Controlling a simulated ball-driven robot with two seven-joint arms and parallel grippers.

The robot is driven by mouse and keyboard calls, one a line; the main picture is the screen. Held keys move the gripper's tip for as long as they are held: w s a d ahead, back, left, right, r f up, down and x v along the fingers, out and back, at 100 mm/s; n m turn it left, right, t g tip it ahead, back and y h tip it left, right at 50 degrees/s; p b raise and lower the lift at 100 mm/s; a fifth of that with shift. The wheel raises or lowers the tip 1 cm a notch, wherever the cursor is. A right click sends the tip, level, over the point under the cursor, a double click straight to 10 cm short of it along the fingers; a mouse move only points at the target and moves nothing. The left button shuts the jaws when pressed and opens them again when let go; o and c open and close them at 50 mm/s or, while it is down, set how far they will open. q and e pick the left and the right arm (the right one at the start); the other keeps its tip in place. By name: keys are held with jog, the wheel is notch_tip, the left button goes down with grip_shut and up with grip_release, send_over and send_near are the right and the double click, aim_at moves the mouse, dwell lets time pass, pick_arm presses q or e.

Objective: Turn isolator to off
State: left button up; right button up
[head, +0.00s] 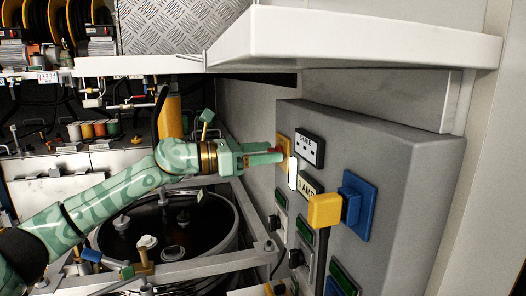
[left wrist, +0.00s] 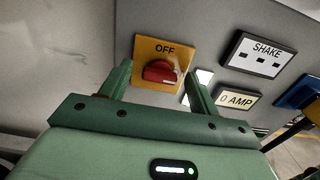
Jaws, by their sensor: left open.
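The isolator is a red rotary knob (left wrist: 160,71) on a yellow plate (left wrist: 150,50) marked OFF at its top, on the grey panel. In the head view the yellow plate (head: 283,143) shows at the panel's left edge, with the knob mostly hidden by my fingers. My left gripper (head: 280,154) reaches in from the left to the knob. In the left wrist view its open fingers (left wrist: 160,84) stand on either side of the knob, a gap showing on the left; I cannot tell whether either touches. The knob's handle lies roughly across the plate. My right gripper is not in view.
The SHAKE socket (head: 310,149) and an AMP label (head: 309,186) sit right of the isolator. A yellow plug (head: 325,210) with a black cable juts from the blue socket (head: 357,205). A white shelf (head: 360,40) overhangs above. A strapped tank (head: 165,235) stands below my arm.

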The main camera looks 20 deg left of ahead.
pick_arm(q)
jog(key=shift+c, duration=0.6)
jog(key=c, duration=0.9)
jog(key=shift+o, duration=0.2)
